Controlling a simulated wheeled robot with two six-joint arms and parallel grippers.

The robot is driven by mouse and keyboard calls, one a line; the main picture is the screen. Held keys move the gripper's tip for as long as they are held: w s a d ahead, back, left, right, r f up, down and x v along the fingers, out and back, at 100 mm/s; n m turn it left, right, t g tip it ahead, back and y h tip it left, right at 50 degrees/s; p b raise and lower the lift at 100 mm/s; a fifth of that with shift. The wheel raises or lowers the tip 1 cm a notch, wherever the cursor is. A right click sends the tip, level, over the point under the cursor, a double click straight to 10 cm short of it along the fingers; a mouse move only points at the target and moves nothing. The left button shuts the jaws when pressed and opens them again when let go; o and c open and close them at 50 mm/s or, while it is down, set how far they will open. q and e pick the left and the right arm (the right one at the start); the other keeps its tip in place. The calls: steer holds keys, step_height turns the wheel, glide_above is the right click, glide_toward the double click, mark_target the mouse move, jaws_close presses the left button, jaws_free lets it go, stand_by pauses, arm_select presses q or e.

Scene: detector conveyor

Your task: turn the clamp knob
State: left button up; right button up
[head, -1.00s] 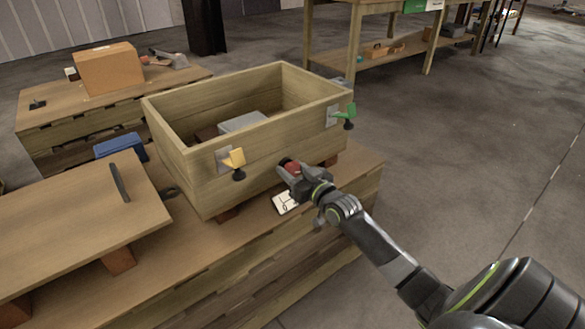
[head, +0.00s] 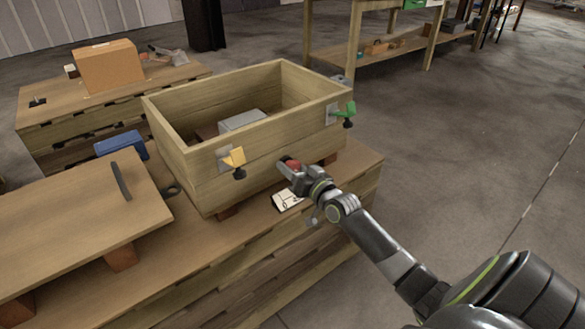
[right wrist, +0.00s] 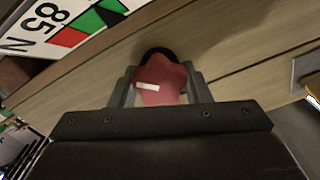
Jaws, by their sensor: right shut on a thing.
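A red clamp knob (right wrist: 160,84) with a white mark sits between the fingers of my right gripper (right wrist: 160,92) in the right wrist view. Its dark round base shows behind it, against the wooden wall. In the head view my right gripper (head: 287,168) is at the front wall of the wooden box (head: 265,157), shut on the red knob (head: 293,164), which is mostly hidden by the fingers. My left gripper is out of view.
A white card (head: 286,201) lies on the bench below. A printed panel (right wrist: 60,25) shows in the right wrist view. A wooden lid (head: 75,220) with a dark handle lies left.

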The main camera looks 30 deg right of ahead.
steer(key=o, duration=1)
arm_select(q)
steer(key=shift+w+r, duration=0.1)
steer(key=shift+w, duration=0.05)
arm_select(e)
steer(key=shift+s+p, duration=0.3)
steer(key=shift+s, duration=0.25)
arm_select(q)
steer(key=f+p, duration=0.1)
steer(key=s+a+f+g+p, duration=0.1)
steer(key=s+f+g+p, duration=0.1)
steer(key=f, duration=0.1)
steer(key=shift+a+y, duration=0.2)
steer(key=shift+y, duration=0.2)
arm_select(e)
steer(key=s+d, duration=0.1)
steer(key=s, duration=1.5)
steer(key=shift+s+d, duration=0.15)
steer(key=shift+d, duration=0.05)
